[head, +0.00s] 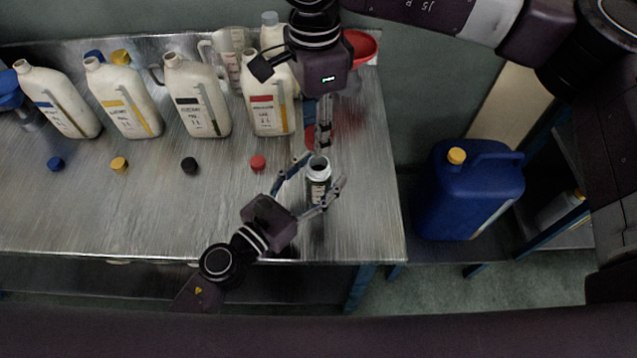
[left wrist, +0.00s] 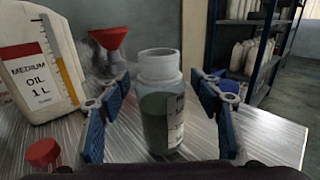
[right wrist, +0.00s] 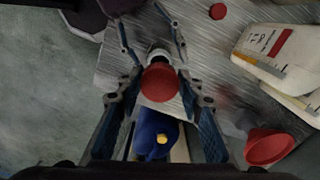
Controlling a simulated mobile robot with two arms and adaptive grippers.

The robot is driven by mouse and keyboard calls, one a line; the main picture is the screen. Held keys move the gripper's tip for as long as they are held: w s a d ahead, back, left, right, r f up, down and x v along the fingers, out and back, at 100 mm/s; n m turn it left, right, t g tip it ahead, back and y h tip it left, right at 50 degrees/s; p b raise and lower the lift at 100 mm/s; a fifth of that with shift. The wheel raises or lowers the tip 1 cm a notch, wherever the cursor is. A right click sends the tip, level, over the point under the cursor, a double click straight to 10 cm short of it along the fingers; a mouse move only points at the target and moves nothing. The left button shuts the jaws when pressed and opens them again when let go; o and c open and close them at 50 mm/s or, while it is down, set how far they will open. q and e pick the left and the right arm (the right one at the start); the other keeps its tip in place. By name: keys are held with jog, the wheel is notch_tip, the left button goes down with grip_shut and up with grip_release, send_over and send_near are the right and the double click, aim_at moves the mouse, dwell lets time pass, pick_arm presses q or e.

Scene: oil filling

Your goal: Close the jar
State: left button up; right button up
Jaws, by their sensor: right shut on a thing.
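The jar (head: 317,184) stands upright and uncapped near the table's right end. It has a white threaded neck and a label, and dark contents show through its wall in the left wrist view (left wrist: 157,110). My left gripper (head: 308,190) is open around the jar, with a gap on each side in the left wrist view. My right gripper (head: 323,140) points down, just behind and above the jar. It is shut on a round red lid (right wrist: 160,83).
Several oil bottles (head: 197,97) stand along the back, with loose caps, including a red one (head: 258,162), before them. A red funnel (head: 361,44) and measuring jugs (head: 231,50) stand behind. A blue canister (head: 465,190) is right of the table (head: 120,215), whose front is clear.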

aim_at(316, 164)
pick_arm(q)
grip_shut()
pick_arm(e)
jog(key=shift+f, duration=2.5)
jog(key=shift+f, duration=0.1)
jog(key=shift+f, duration=0.8)
jog(key=shift+f, duration=0.6)
